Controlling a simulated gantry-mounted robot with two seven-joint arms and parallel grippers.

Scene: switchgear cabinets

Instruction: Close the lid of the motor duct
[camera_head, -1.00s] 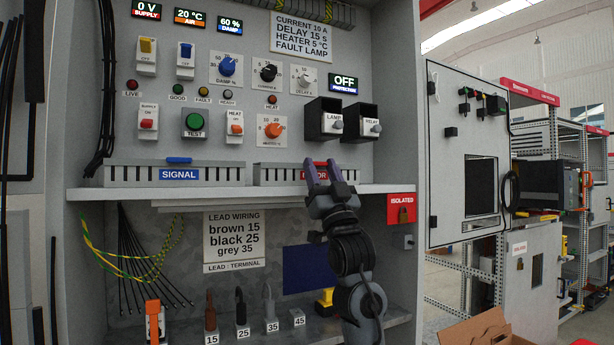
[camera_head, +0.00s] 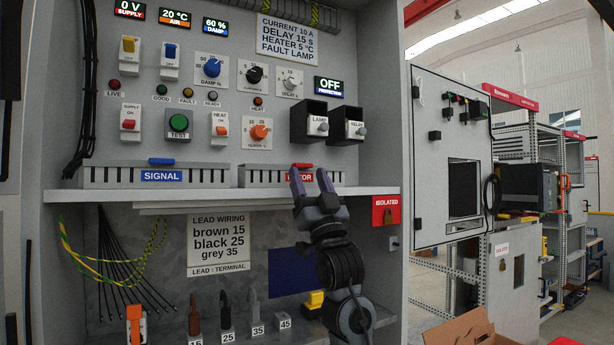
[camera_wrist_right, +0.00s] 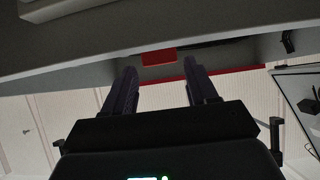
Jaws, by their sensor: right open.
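The motor duct (camera_head: 262,176) is a grey slotted trunking on the cabinet shelf, with a red label partly hidden by my fingers. A red tab (camera_head: 302,165) shows along its top edge; I cannot tell from here how far its lid is open. My right gripper (camera_head: 310,182) is open and empty in front of the duct's right half, fingers pointing up, tips near the label. In the right wrist view a red piece (camera_wrist_right: 159,57) lies ahead, between the two fingers. My left gripper is not in view.
The signal duct (camera_head: 110,177) with a blue tab stands left on the same shelf. Lamp and relay boxes (camera_head: 310,122) stick out above the motor duct. Knobs and switches cover the panel. The shelf edge (camera_head: 230,196) runs under the ducts; terminals and wires are below.

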